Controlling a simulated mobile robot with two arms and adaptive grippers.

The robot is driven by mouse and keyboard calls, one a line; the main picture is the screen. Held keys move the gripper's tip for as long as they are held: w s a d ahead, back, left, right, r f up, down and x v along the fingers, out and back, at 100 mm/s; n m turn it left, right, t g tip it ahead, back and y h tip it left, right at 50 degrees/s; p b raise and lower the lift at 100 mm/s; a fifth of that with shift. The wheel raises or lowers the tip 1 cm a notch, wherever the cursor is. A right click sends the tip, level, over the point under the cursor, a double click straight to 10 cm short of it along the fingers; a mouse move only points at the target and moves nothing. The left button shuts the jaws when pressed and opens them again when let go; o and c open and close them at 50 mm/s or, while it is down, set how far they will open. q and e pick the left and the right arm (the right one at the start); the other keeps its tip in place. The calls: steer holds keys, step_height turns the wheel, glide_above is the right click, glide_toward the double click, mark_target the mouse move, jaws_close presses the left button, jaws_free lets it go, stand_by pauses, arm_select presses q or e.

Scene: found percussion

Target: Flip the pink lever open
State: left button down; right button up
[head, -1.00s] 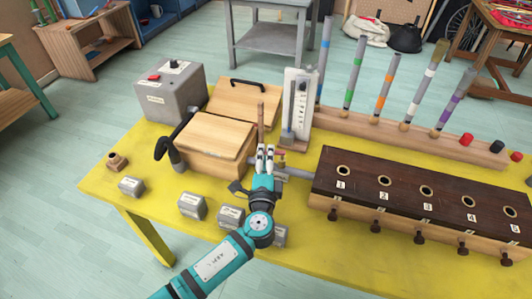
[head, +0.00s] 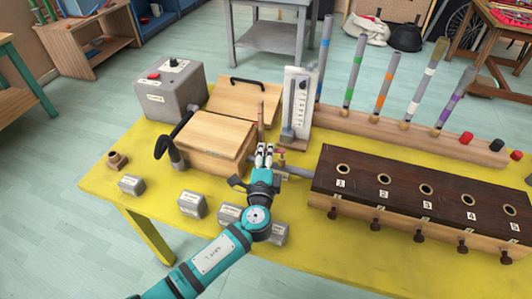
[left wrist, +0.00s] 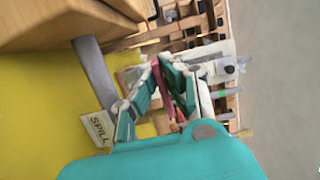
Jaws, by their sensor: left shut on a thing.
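The pink lever (left wrist: 163,85) shows as a narrow pink strip between my left fingers in the left wrist view. My left gripper (left wrist: 158,72) is shut on it, and the fingers hide part of it. In the head view my left gripper (head: 264,152) is beside the grey pipe (head: 297,172) at the left end of the dark numbered box. The lever cannot be told apart there behind the fingers. A tag reading SPILL (left wrist: 99,127) sits by the grey pipe in the left wrist view. My right gripper is not in view.
The dark box (head: 425,203) with several holes stands to the right. Wooden boxes (head: 208,136) and a grey control box (head: 171,90) are to the left. Several grey blocks (head: 192,205) lie along the front of the yellow table (head: 110,190).

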arm_select(q)
steer(key=shift+w+a+f+m+h+b, duration=0.1)
steer(key=shift+w+m+h+b, duration=0.1)
steer(key=shift+m+h, duration=0.3)
steer(key=shift+w+a+f+m+h+b, duration=0.1)
steer(key=shift+w+m+h+b, duration=0.15)
steer(key=shift+h, duration=0.45)
steer(key=shift+w+d+r+m+g+h, duration=0.15)
steer(key=shift+m+g+h, duration=0.45)
steer(key=shift+h, duration=0.3)
steer(key=c, duration=1.4)
jaws_free()
steer(key=shift+c, duration=0.2)
steer(key=v, duration=1.2)
